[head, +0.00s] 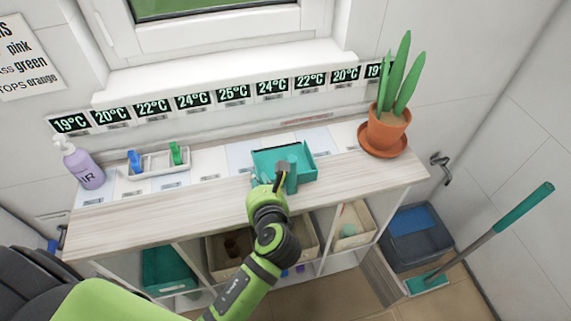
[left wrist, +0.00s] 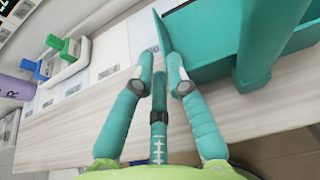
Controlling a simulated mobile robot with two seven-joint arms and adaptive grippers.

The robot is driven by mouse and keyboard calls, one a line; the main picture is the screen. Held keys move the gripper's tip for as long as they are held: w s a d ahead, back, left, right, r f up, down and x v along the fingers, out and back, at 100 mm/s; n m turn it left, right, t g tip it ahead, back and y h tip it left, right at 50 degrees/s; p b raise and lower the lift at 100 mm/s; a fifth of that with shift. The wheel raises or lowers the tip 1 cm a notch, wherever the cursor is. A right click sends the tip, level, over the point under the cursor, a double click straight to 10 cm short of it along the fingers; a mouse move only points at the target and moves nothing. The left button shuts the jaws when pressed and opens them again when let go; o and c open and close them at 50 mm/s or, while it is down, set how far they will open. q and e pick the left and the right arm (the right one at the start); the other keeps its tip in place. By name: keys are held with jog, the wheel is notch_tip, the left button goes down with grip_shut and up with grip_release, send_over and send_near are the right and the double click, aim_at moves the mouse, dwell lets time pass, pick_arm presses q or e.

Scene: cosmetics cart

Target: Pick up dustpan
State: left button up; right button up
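The teal dustpan (head: 296,155) lies on the light wood cart top below the window. Its tray and a thick teal handle part also show at the right of the left wrist view (left wrist: 205,40). My left gripper (head: 278,178) is at the dustpan's near side, just above the top. In the left wrist view its teal-sleeved fingers (left wrist: 160,66) come near each other at the tips, with a thin teal edge of the dustpan between or just beyond them. I cannot tell whether they touch it. My right gripper is not in view.
A purple bottle (head: 82,165) and a white tray (head: 159,164) with blue and green clips stand at the left. A potted plant (head: 388,125) stands on the right end. Bins fill the shelves below. A teal-handled brush (head: 488,238) stands on the floor at right.

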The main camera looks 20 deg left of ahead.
pick_arm(q)
jog(key=x, duration=0.3)
jog(key=shift+w+a+f, duration=0.1)
jog(key=shift+w, duration=0.05)
jog(key=shift+w+a+f, duration=0.1)
jog(key=shift+w+a, duration=0.1)
jog(key=shift+w, duration=0.1)
jog(key=p+x, duration=0.1)
jog(key=x, duration=0.3)
jog(key=shift+w, duration=0.1)
jog(key=shift+w+a, duration=0.1)
jog(key=shift+w, duration=0.05)
grip_shut()
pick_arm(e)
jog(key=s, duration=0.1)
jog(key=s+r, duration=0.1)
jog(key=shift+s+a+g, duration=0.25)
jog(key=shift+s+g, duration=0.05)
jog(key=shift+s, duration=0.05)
